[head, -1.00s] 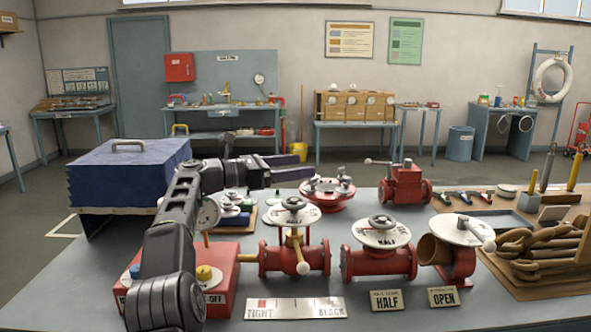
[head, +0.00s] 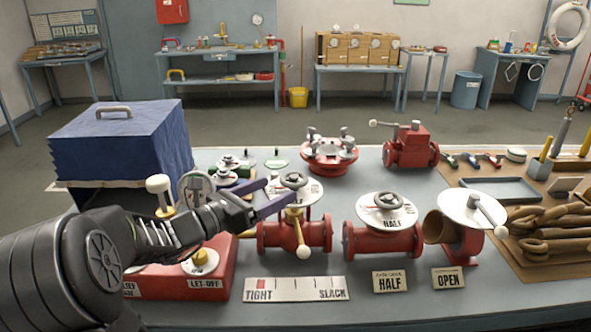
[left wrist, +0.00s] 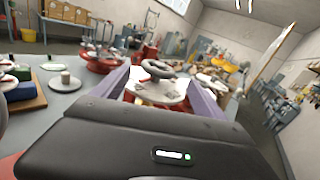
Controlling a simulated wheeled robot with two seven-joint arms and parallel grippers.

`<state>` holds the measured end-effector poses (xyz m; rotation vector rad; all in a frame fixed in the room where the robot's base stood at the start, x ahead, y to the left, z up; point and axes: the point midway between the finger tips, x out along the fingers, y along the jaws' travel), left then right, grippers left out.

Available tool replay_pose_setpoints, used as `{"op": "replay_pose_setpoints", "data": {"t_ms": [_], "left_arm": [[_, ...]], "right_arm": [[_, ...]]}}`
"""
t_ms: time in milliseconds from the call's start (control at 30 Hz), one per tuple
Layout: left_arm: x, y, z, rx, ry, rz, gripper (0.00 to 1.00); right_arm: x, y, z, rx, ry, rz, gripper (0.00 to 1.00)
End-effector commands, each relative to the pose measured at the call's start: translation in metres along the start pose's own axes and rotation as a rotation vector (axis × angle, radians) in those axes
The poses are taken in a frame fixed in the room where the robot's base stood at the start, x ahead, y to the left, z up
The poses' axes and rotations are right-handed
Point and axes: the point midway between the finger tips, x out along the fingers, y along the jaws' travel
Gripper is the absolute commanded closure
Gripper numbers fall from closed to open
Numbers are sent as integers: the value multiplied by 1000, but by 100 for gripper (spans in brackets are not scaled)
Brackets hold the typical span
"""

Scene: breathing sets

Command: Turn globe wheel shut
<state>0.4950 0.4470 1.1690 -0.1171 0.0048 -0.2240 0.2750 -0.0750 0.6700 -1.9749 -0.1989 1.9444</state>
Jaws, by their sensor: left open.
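A red valve (head: 290,236) with a grey handwheel (head: 294,181) over a white round dial stands mid-bench; a brass lever hangs in front of it. To its right is a second red valve (head: 382,240), with a handwheel (head: 387,200) over a dial reading HALF. Which of them is the globe valve I cannot tell for sure. My left gripper (head: 280,191) is open and empty at the left edge of the first wheel's dial. In the left wrist view, that wheel (left wrist: 158,67) appears between the two purple fingers, beyond their tips. My right gripper is out of view.
A TIGHT–SLACK strip (head: 295,289) and HALF (head: 389,281) and OPEN (head: 448,278) signs lie in front. A red LET-OFF box (head: 180,280) is under my left arm. A blue covered box (head: 120,145) stands left, a flap valve (head: 464,240) and chain (head: 560,220) right.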

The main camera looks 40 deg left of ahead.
Motion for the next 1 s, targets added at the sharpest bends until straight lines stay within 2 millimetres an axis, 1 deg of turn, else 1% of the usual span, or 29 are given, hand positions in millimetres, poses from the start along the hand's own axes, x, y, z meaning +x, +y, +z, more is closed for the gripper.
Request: {"op": "replay_pose_setpoints", "data": {"t_ms": [33,100,200,567,667,767,1000], "left_arm": [[0,1,-6,34,6,12,18],[0,4,-4,88,7,20,18],[0,4,-5,117,8,20,18],[3,4,-4,117,8,17,18],[11,4,-3,116,8,17,18],[24,4,-3,115,9,15,18],[61,4,-3,113,8,15,18]], "right_arm": [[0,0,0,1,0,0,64],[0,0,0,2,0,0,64],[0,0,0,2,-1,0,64],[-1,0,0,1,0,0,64],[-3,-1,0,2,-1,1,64],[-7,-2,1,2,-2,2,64],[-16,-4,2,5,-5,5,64]]}}
